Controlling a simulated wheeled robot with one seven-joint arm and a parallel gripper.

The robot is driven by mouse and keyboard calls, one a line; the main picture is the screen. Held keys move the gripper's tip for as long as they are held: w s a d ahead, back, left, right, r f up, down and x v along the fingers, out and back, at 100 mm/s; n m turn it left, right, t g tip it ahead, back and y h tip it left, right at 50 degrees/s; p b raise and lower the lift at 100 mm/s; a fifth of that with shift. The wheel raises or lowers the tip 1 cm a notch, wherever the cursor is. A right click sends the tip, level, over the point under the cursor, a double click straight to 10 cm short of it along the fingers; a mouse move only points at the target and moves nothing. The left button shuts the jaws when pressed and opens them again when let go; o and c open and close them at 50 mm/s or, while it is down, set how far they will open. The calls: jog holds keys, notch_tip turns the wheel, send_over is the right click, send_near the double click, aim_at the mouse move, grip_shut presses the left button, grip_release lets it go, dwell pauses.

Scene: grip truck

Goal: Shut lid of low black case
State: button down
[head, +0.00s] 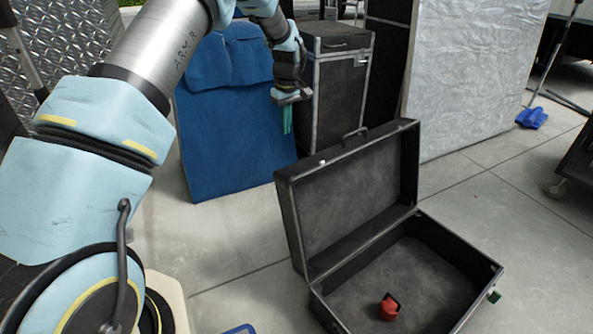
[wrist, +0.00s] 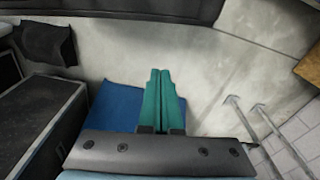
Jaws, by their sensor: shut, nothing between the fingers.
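The low black case (head: 440,245) stands open on the floor at the lower right of the head view. Its lid (head: 350,195) stands up at the back, tilted slightly backward, with a handle on its top edge. My gripper (head: 287,128) hangs in the air behind and left of the lid in the picture, apart from it, fingers pointing down. Its green fingers (wrist: 158,80) are together and empty in the wrist view. I cannot tell whether the dark band at the top of the wrist view is the case.
A red object (head: 389,310) lies inside the case. A blue padded panel (head: 235,120) and a taller black case (head: 340,85) stand behind my gripper. A silvery quilted panel (head: 470,75) stands at the back right. Bare concrete floor (head: 235,240) lies left of the case.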

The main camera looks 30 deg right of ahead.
jog(key=s+d+f, duration=0.2)
jog(key=s+f, duration=0.1)
jog(key=f, duration=0.7)
jog(key=shift+s, duration=0.2)
dwell(0.3)
